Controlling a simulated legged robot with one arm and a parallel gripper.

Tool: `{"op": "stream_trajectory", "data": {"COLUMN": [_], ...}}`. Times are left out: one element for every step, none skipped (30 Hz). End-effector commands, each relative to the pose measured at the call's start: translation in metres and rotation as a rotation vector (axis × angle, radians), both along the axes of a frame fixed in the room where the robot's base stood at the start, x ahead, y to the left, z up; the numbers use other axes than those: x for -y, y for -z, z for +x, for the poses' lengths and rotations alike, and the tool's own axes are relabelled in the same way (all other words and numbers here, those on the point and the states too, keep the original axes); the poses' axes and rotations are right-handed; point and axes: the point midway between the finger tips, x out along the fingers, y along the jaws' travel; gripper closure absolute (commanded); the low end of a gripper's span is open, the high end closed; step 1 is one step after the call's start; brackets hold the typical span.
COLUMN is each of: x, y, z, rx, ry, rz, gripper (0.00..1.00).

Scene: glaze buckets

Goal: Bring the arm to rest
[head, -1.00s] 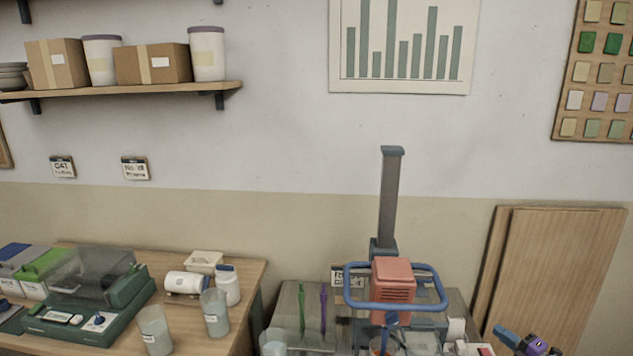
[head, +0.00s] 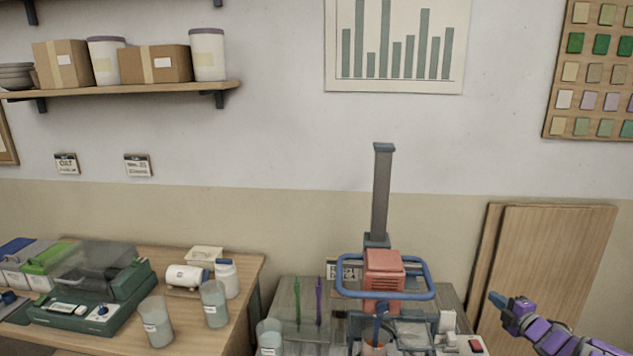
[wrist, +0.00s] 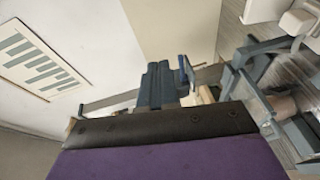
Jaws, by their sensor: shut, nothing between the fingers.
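My gripper (head: 497,299) is at the lower right in the head view, its dark blue fingers shut and empty. It is raised, apart from the bench objects and to the right of the mixer, in front of the leaning boards. My purple arm runs from it to the bottom right corner. In the wrist view the shut fingers (wrist: 168,84) show beyond my dark and purple wrist, with the picture turned on its side.
A mixer with a red motor head (head: 383,275) and blue handle ring stands on the grey bench. Cups stand at the left on a wooden table (head: 247,275), beside a green scale (head: 100,310). Wooden boards (head: 560,260) lean on the wall. The wall above the gripper is clear.

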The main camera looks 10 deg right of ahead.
Motion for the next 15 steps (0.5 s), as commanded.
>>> {"op": "stream_trajectory", "data": {"x": [-0.006, -0.008, -0.010, -0.013, -0.015, -0.020, -0.023, -0.026, -0.031, -0.035, -0.039, -0.046, -0.050, -0.056, -0.064], "y": [-0.013, -0.021, -0.032, -0.039, -0.047, -0.056, -0.061, -0.070, -0.078, -0.083, -0.088, -0.095, -0.099, -0.105, -0.110], "z": [0.008, 0.013, 0.018, 0.022, 0.025, 0.028, 0.030, 0.031, 0.032, 0.032, 0.031, 0.029, 0.027, 0.025, 0.021], "rx": [-0.017, -0.026, -0.044, -0.055, -0.071, -0.087, -0.102, -0.111, -0.130, -0.143, -0.158, -0.174, -0.189, -0.199, -0.220], "ry": [0.030, 0.054, 0.093, 0.120, 0.152, 0.188, 0.220, 0.248, 0.288, 0.315, 0.345, 0.381, 0.412, 0.437, 0.476], "rz": [0.009, 0.017, 0.031, 0.043, 0.057, 0.078, 0.093, 0.109, 0.129, 0.149, 0.166, 0.192, 0.211, 0.230, 0.257], "gripper": [1.00, 1.00, 1.00, 1.00, 1.00, 1.00, 1.00, 1.00, 1.00, 1.00, 1.00, 1.00, 1.00, 1.00, 1.00]}}
